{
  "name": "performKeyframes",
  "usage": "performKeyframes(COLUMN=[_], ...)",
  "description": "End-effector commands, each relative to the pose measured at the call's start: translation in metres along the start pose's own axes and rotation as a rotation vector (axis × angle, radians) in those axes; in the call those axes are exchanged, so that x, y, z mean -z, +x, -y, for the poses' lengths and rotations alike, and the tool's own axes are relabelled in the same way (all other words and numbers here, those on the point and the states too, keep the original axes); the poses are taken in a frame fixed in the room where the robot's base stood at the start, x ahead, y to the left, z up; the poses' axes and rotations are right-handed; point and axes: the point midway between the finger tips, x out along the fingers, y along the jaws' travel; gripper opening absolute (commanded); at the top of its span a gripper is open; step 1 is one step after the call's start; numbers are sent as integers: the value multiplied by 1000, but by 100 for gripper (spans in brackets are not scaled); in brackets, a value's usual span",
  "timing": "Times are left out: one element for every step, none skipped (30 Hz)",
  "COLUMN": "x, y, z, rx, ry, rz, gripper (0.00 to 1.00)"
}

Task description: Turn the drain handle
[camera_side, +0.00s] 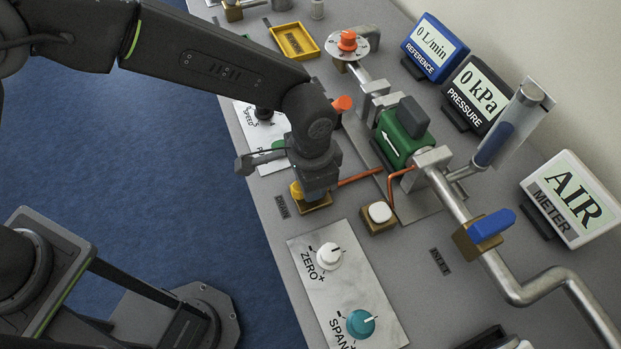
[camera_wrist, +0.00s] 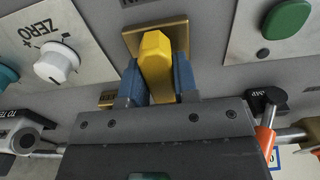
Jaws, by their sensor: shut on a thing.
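The drain handle is yellow and sits on a brass-coloured square block. In the wrist view the handle (camera_wrist: 156,55) stands between the two blue fingers of my gripper (camera_wrist: 158,80), which are shut on it. In the side view only a small yellow part of the handle (camera_side: 296,190) shows at the lower left of my gripper (camera_side: 312,190), and the rest is hidden by the gripper. The brass block (camera_side: 318,205) shows just below it, beside the DRAIN label (camera_side: 282,206).
A white button (camera_side: 380,212) on a brass block stands right of my gripper. The ZERO knob (camera_side: 329,256) and teal SPAN knob (camera_side: 360,324) are in front. A green meter body (camera_side: 400,135), a blue-handled valve (camera_side: 490,226) and pipes stand to the right. An orange tube (camera_side: 360,177) runs close by.

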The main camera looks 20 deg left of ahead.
Motion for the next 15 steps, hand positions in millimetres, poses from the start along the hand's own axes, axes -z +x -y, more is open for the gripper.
performKeyframes(x=[0, 0, 0, 0, 0, 0, 0, 0, 0, 0, 0, 0, 0, 0, 0], y=[-1, -1, -1, -1, -1, -1, -1, -1, -1, 0, 0, 0, 0, 0, -1], z=[0, 0, 0, 0, 0, 0, 0, 0, 0, 0, 0, 0, 0, 0, 0], rx=[1, 1, 1, 1, 1, 1, 1, 1, 1, 1, 1, 1, 1, 1, 1], ry=[4, 4, 4, 4, 3, 3, 3, 3, 2, 2, 2, 2, 2, 2, 1], rz=[-2, -2, -2, -2, -1, -1, -1, -1, -1, -1, -1, -1, -1, -1, -1], gripper=[30, 32, 36, 39, 42, 46, 49, 52, 53, 53, 53, 53, 53, 53, 53])
